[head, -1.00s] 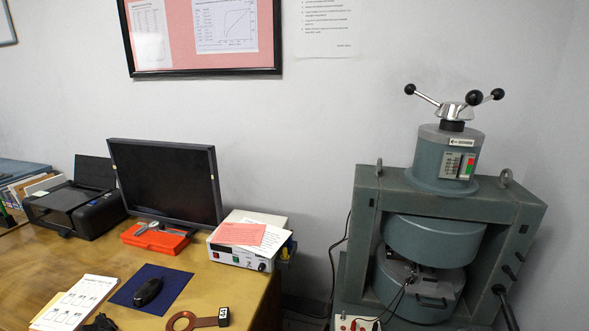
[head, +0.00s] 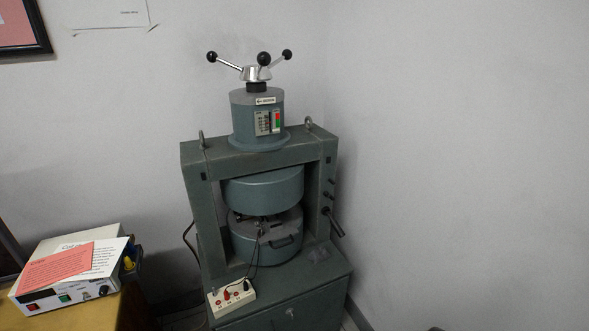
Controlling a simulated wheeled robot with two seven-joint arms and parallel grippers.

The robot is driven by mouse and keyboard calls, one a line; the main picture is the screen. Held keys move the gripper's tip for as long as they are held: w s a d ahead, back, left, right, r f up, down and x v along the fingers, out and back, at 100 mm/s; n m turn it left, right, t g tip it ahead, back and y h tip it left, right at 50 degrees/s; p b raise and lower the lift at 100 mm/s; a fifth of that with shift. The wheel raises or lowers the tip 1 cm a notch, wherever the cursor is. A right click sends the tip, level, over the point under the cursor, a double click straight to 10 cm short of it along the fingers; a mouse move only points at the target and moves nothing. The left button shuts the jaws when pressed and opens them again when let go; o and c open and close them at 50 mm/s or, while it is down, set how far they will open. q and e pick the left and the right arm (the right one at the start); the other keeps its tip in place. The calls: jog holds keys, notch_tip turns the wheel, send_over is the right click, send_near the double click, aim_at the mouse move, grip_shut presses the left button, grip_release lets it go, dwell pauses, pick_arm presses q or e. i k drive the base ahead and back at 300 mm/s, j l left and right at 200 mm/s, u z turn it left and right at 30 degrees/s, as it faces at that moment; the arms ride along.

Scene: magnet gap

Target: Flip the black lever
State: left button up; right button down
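The black lever (head: 335,223) sticks out from the right side post of the grey-green magnet frame (head: 192,175) and slants down to the right. Smaller dark knobs or bolts show above it on the same post. The magnet has two round pole drums, the upper one (head: 263,190) and the lower one (head: 268,247), with a narrow gap between them. A handwheel (head: 256,73) with black ball ends sits on top. Neither of my grippers is in view.
A red-and-white terminal box (head: 231,297) with leads stands on the magnet's base (head: 300,283). A white power supply (head: 60,285) with papers on it sits on the desk at the lower left. The wall and space right of the magnet look clear.

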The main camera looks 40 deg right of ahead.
aim_at(335, 225)
jog(key=z, duration=1.7)
